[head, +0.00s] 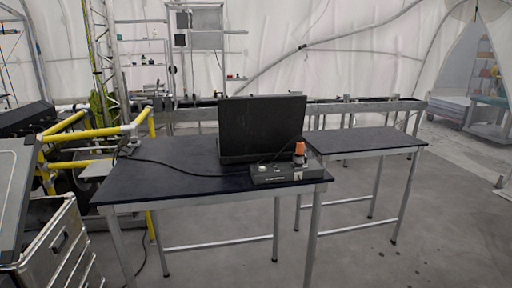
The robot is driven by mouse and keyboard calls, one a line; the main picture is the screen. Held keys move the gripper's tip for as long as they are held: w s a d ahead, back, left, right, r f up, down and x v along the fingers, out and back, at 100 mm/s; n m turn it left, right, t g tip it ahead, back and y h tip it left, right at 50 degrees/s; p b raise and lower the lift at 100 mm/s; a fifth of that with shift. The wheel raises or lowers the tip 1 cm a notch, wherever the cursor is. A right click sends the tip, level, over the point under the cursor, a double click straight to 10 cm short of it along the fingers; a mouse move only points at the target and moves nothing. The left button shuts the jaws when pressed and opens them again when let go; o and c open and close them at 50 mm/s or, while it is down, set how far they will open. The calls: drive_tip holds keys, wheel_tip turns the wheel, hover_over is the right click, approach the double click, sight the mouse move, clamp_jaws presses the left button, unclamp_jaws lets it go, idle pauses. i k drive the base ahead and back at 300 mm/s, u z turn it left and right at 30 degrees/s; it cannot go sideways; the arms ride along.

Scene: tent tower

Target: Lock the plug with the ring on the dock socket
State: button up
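A dark box-shaped dock (283,172) lies near the front right of the dark-topped table. An upright plug with an orange upper part and a dark lower part (299,152) stands at the dock's right end. A thin cable shows by the plug's left side. The socket under the plug and any ring are too small to tell apart, so I cannot tell whether the plug is seated or locked. My gripper is not in view.
A black laptop-like screen (262,125) stands behind the dock. A black cable (180,163) runs across the table (190,183) to the left. A second table (367,140) at right is bare. Yellow railing (85,134) and a metal case (58,245) stand at left. Floor at right is clear.

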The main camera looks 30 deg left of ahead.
sight(302, 157)
drive_tip(key=u, duration=0.9)
drive_tip(key=i, duration=1.4)
drive_tip(key=u, duration=1.3)
